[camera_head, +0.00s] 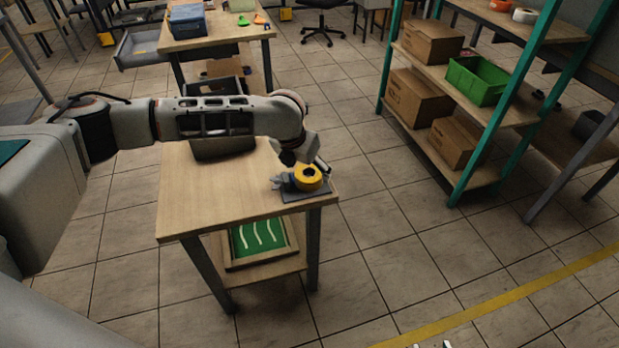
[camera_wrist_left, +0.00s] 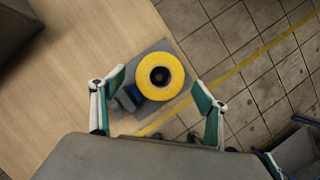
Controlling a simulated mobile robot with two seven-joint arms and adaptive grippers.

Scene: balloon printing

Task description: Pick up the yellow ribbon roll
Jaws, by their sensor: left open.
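The yellow ribbon roll (camera_head: 308,180) sits on a grey plate (camera_head: 292,196) at the right front corner of the wooden table. In the left wrist view the roll (camera_wrist_left: 160,76) shows from above with its dark core hole, on the grey plate (camera_wrist_left: 165,48). My left gripper (camera_head: 312,167) is over the roll. In the left wrist view its fingers (camera_wrist_left: 159,86) are spread, one on each side of the roll, and hold nothing. Small pale tips at the bottom edge of the head view may be my right gripper (camera_head: 432,345); its state is hidden.
A grey-blue object (camera_head: 281,183) stands close beside the roll. A dark bin (camera_head: 222,147) is at the back of the table (camera_head: 215,205). A green-and-white board (camera_head: 258,238) is on the lower shelf. A green-framed rack (camera_head: 520,110) with boxes stands right; floor between is clear.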

